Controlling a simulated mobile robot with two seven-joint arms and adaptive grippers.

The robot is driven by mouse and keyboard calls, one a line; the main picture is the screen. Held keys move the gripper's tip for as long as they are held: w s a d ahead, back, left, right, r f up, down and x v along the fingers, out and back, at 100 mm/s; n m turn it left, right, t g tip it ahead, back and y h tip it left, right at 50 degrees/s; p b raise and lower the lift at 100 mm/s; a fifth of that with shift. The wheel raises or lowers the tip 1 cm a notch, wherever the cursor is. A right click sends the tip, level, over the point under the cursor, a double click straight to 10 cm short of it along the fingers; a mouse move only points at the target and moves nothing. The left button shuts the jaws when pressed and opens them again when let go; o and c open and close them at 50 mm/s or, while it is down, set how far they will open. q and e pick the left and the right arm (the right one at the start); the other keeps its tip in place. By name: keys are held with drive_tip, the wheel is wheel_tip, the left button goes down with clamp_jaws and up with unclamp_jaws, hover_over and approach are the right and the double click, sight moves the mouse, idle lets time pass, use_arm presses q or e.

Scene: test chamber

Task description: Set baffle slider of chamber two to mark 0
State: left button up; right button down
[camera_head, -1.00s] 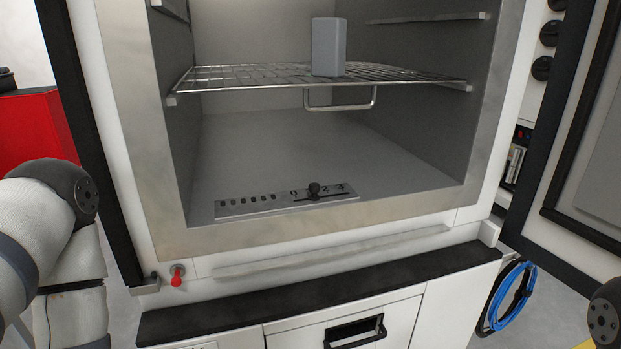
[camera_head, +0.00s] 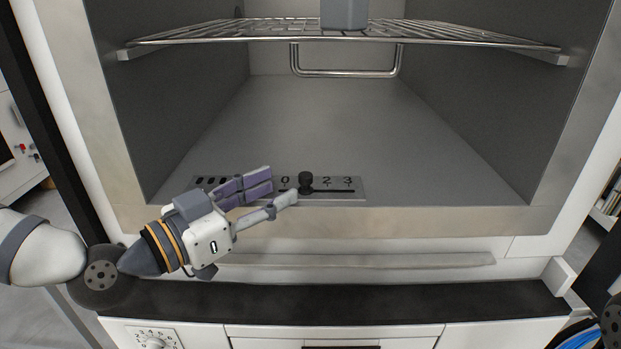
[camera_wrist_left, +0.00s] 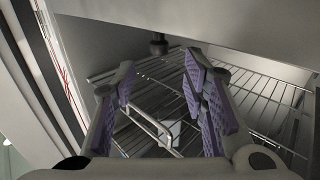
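The baffle slider is a dark upright knob (camera_head: 306,182) on a metal scale plate (camera_head: 336,194) at the front of the chamber floor. It stands between marks 0 and 2, where the mark itself is hidden. The plate's left part is partly covered by my left gripper (camera_head: 280,186). That gripper is open, its purple-padded fingers apart and empty, just left of the knob. In the left wrist view, the open gripper (camera_wrist_left: 163,88) shows with the knob (camera_wrist_left: 158,45) ahead, beyond the fingertips. My right gripper is out of view.
A wire rack (camera_head: 220,35) with a grey block (camera_head: 344,14) on it spans the chamber above. A metal loop handle (camera_head: 346,74) hangs below the rack. The chamber floor (camera_head: 330,125) behind the plate is clear. A dark ledge (camera_head: 400,300) runs along the front.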

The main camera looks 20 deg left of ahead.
sight(302, 177)
use_arm(q)
drive_tip(key=b+x, duration=0.1)
drive_tip(key=x, duration=0.6)
drive_tip(key=shift+w+d, duration=0.2)
drive_tip(key=shift+c, duration=0.4)
clamp_jaws()
